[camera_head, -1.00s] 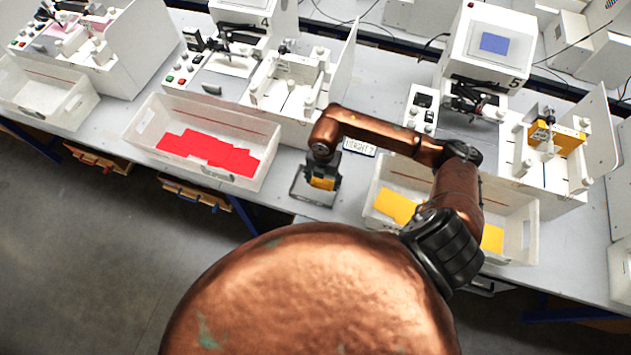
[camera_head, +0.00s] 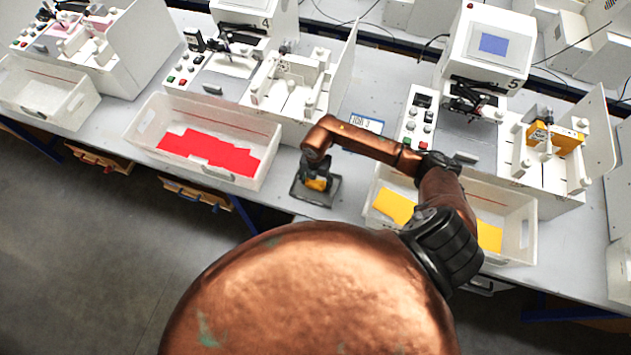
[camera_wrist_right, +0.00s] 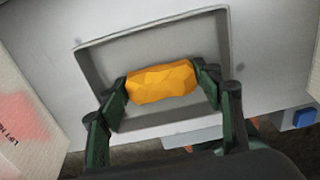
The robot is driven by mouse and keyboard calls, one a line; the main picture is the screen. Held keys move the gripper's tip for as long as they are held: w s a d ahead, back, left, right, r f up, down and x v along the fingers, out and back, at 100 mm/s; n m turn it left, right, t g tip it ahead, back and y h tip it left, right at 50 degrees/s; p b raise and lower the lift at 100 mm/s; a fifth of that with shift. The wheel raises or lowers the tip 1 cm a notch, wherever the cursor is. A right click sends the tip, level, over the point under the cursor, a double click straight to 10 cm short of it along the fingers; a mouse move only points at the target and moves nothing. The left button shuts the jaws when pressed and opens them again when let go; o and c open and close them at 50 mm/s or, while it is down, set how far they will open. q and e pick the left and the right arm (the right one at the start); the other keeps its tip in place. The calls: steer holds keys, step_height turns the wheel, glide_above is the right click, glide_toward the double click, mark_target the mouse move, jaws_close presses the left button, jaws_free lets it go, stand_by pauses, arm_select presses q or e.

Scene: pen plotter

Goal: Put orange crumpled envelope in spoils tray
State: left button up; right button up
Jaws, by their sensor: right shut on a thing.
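The orange crumpled envelope (camera_wrist_right: 162,84) is a faceted yellow-orange lump between the fingers of my right gripper (camera_wrist_right: 165,88) in the right wrist view. The gripper is shut on it. In the head view the envelope (camera_head: 316,184) shows below my right gripper (camera_head: 317,180), over the small grey spoils tray (camera_head: 328,195). The tray's rim (camera_wrist_right: 80,48) surrounds the envelope in the wrist view. I cannot tell whether the envelope touches the tray floor. My left gripper is not in view.
A bin with red envelopes (camera_head: 262,130) stands left of the tray. A bin with yellow envelopes (camera_head: 527,215) stands to the right, partly behind my right arm. Plotter machines stand behind, one marked 5 (camera_head: 488,45). The table's front edge is close to the tray.

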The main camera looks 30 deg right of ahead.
mark_target(316, 181)
steer(key=shift+f, duration=0.15)
steer(key=o, duration=0.8)
step_height(316, 181, up, 12)
steer(key=shift+r+b, duration=0.2)
steer(key=shift+b, duration=0.25)
